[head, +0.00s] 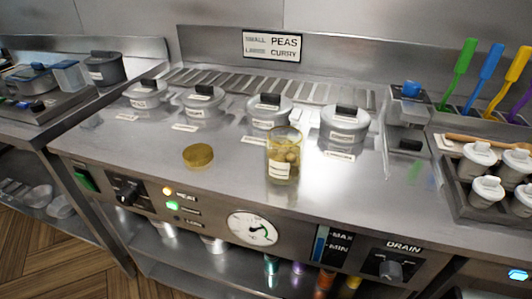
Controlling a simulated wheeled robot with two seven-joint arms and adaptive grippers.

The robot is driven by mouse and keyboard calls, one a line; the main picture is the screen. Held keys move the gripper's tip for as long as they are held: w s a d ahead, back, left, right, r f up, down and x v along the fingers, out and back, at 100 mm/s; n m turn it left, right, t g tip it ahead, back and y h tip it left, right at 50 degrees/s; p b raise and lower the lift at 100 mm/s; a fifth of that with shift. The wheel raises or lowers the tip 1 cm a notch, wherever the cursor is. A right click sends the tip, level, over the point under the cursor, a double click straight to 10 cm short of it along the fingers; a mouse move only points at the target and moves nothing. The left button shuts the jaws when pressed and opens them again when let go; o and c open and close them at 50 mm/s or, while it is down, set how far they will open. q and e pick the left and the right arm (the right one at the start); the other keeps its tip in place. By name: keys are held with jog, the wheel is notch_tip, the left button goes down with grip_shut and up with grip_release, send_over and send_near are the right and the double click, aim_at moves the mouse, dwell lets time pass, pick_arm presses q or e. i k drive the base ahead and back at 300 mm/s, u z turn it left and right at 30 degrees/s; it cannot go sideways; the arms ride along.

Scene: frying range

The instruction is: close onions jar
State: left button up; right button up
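The onions jar (284,160) is a clear glass jar with pale round contents and a white label too small to read. It stands upright and uncovered near the front of the steel range top. A round gold lid (198,156) lies flat on the range top to the left of the jar, apart from it. Neither of my grippers is in the head view.
Several lidded steel pots (268,112) stand in a row behind the jar. A rack of small white pots (487,190) and coloured-handled utensils (459,72) are at the right. A gauge (252,229) and knobs are on the front panel. The surface around the lid is clear.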

aim_at(284, 145)
jog(key=u, duration=0.15)
jog(key=i, duration=0.85)
jog(key=z, duration=0.5)
